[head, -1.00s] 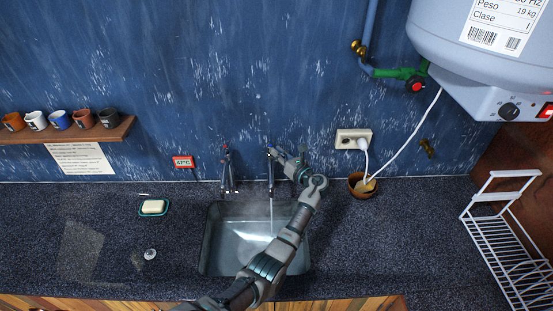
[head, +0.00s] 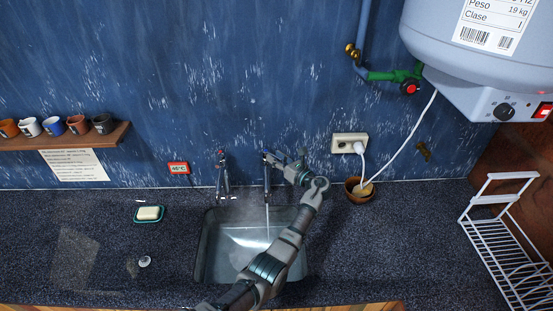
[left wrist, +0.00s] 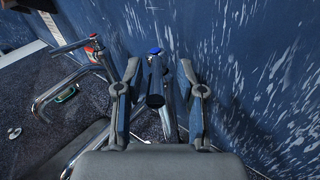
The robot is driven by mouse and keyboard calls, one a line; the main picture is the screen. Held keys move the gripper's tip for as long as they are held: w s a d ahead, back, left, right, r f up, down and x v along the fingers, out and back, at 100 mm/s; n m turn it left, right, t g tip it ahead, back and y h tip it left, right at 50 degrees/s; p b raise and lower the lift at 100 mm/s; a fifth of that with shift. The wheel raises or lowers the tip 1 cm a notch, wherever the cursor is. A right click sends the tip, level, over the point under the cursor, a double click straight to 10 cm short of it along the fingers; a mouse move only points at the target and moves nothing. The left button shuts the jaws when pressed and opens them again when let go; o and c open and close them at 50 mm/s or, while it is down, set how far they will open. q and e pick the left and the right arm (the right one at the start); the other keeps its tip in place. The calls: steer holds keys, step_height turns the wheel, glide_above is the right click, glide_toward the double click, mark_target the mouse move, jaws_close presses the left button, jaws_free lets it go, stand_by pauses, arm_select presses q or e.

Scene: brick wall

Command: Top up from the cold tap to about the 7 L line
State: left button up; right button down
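The cold tap (head: 267,182), with a blue mark, stands behind the sink on the right; its blue cap (left wrist: 154,50) and dark lever (left wrist: 155,88) show in the left wrist view. A thin stream runs from its spout into the sink (head: 199,262), which holds water with faint steam. I cannot make out a 7 L line. My left gripper (head: 280,160) is at the cold tap. In the left wrist view my left gripper (left wrist: 159,85) is open, one finger each side of the lever, with gaps visible. My right gripper is not in view.
The red-marked tap (head: 222,175) stands left of the cold tap. A small display (head: 178,168) reads about 45°C. A soap dish (head: 149,214), a round plug (head: 145,261), a brown bowl (head: 360,190) and a white rack (head: 500,240) are on the counter.

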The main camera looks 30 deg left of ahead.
arm_select(q)
steer(key=v, duration=1.2)
stand_by(6.8)
